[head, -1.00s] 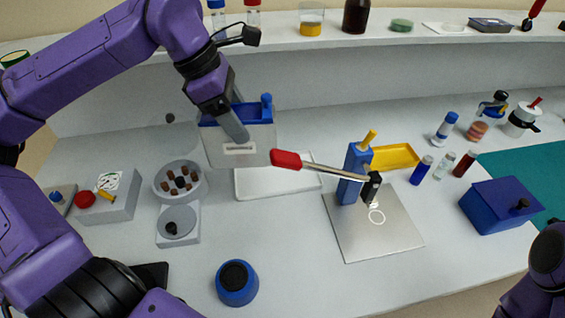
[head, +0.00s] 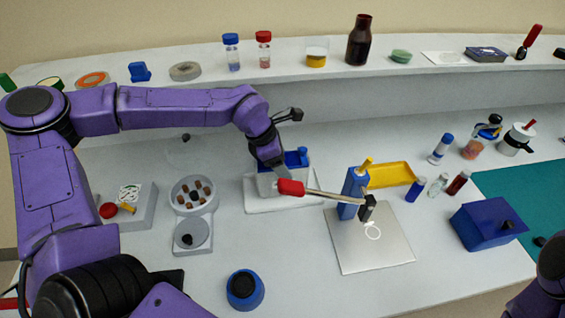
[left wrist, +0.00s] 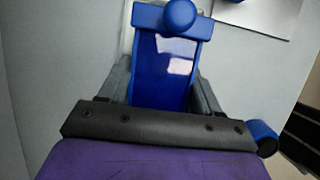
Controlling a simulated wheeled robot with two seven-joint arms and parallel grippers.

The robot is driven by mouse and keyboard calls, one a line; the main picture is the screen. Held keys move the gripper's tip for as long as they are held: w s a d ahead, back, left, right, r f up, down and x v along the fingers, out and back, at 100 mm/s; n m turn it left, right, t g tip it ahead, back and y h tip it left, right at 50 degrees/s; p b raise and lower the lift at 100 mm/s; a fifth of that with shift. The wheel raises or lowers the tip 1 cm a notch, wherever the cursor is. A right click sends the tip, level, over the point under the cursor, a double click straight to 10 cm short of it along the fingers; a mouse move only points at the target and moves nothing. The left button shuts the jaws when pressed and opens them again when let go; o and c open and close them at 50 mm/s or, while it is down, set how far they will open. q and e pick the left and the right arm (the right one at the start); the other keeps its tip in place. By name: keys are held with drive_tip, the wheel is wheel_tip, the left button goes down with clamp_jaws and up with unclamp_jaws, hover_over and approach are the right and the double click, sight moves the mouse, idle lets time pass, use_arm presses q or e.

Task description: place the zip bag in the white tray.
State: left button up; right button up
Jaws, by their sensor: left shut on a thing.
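I cannot tell whether the bag's bottom touches the tray. In the left wrist view the blue part of the bag (left wrist: 165,75) sits between the two grey fingers (left wrist: 163,90). The front of the tray shows bare; its back is partly hidden by the bag and gripper. My right gripper is not in view.
A red-handled tool (head: 292,188) juts from a blue stand (head: 353,192) on a grey plate (head: 370,250), across the tray's right side. A scale dish (head: 192,240) stands left, a blue pot (head: 243,290) in front. A yellow tray (head: 392,176) lies right.

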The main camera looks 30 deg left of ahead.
use_arm(q)
drive_tip(key=shift+f, duration=0.2)
drive_tip(key=shift+f, duration=0.1)
drive_tip(key=o, duration=1.5)
drive_tip(key=b+v, duration=0.1)
drive_tip(key=v, duration=1.1)
